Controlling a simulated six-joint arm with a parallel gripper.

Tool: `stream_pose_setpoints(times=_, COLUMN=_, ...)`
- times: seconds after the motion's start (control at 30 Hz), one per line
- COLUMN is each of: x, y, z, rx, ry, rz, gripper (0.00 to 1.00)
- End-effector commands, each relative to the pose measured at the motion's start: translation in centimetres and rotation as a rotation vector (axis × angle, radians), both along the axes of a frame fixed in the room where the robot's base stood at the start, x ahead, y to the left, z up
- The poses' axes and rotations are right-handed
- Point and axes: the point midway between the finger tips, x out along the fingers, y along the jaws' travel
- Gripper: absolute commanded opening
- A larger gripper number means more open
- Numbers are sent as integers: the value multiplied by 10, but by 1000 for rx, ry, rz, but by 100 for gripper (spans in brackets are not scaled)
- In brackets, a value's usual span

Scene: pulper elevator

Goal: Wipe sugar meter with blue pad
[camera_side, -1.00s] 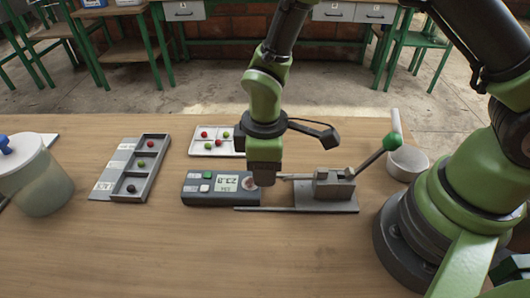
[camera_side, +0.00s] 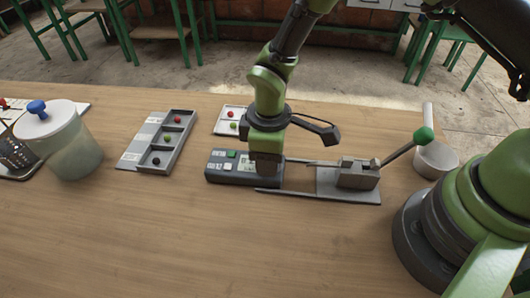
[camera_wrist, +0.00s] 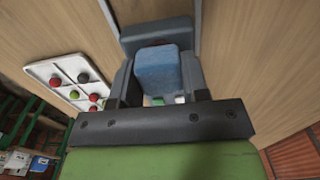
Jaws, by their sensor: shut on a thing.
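The sugar meter (camera_side: 222,172) is a dark grey box lying on the table in the side view. It has a green button, a white button and a pale display. My gripper (camera_side: 264,174) points down over its right part and hides part of the display. In the wrist view, my gripper (camera_wrist: 164,88) is shut on the blue pad (camera_wrist: 168,70), which sits between the two fingers. The meter's grey body (camera_wrist: 155,32) shows beyond and beneath the pad. I cannot tell whether the pad touches the meter.
Right of the meter stands a metal press (camera_side: 357,176) with a green-knobbed lever. A white berry tray (camera_side: 228,114) is behind the meter. A three-compartment tray (camera_side: 157,159) and a lidded jar (camera_side: 75,155) stand left. The front table is clear.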

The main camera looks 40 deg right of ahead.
Motion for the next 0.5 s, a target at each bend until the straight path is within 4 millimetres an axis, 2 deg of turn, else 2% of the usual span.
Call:
stream_pose_setpoints(times=0.4, x=-28, y=-28, z=0, rx=-1, ry=4, rz=-4, gripper=23)
stream_pose_setpoints(times=0.47, x=-26, y=-26, z=5, rx=1, ry=-1, rz=-3, gripper=23)
stream_pose_setpoints(times=0.5, x=-25, y=-26, z=17, rx=4, ry=-6, rz=-3, gripper=23)
